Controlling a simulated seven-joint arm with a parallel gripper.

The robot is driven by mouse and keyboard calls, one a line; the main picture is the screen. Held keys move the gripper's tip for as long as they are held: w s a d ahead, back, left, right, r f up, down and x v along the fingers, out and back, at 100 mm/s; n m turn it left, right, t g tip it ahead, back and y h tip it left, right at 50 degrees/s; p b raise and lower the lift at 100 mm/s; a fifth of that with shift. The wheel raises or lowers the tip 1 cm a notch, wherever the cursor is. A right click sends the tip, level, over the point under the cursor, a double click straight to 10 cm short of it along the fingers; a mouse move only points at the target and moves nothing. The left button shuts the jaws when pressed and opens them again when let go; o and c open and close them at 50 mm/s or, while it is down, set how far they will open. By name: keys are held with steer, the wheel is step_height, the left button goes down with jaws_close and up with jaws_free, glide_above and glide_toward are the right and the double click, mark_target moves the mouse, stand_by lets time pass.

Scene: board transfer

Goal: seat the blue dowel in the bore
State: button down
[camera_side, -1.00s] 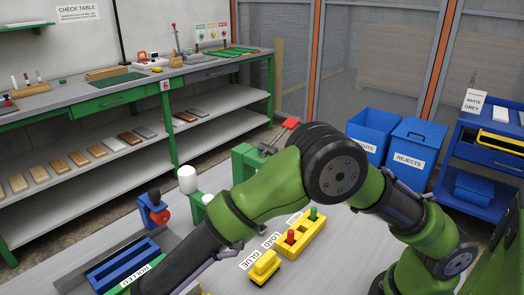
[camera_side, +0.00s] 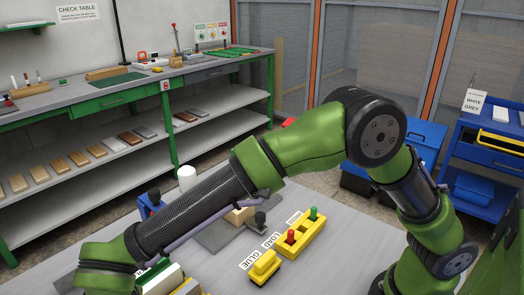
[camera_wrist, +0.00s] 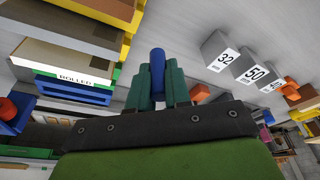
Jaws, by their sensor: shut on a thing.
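The blue dowel (camera_wrist: 157,68) stands between the two green fingers of my gripper (camera_wrist: 157,84) in the wrist view. The fingers are shut on it, and its upper end sticks out past the fingertips. In the side view my arm reaches to the lower left, and neither the gripper jaws nor the dowel can be made out. I cannot make out the bore in either view.
The wrist view shows a blue rack (camera_wrist: 72,92) labelled ROLLED at left, and grey blocks marked 32 (camera_wrist: 217,50) and 50 (camera_wrist: 243,66) at right. The side view shows a yellow button box (camera_side: 312,240) and a yellow block (camera_side: 264,266) on the table.

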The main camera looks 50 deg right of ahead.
steer(key=w+d+r+m+h, duration=0.1)
steer(key=d+r+m, duration=0.15)
steer(key=d, duration=1.15)
steer(key=w+d+r+m, duration=0.2)
steer(key=d+r, duration=0.1)
steer(key=d, duration=1.2)
steer(key=w+d+r+m+h, duration=0.1)
steer(key=d+r+m, duration=0.2)
steer(key=d, duration=1.1)
steer(key=w+f+n, duration=0.1)
steer(key=w+f, duration=0.1)
steer(key=w, duration=0.4)
steer(key=w+a+f+n, duration=0.1)
steer(key=w+f, duration=0.1)
steer(key=w, duration=0.4)
steer(key=shift+f+t+y, duration=0.3)
steer(key=shift+t+y, duration=0.1)
steer(key=shift+f, duration=0.1)
steer(key=shift+f, duration=2.85)
steer(key=shift+f, duration=0.9)
steer(key=shift+r, duration=0.6)
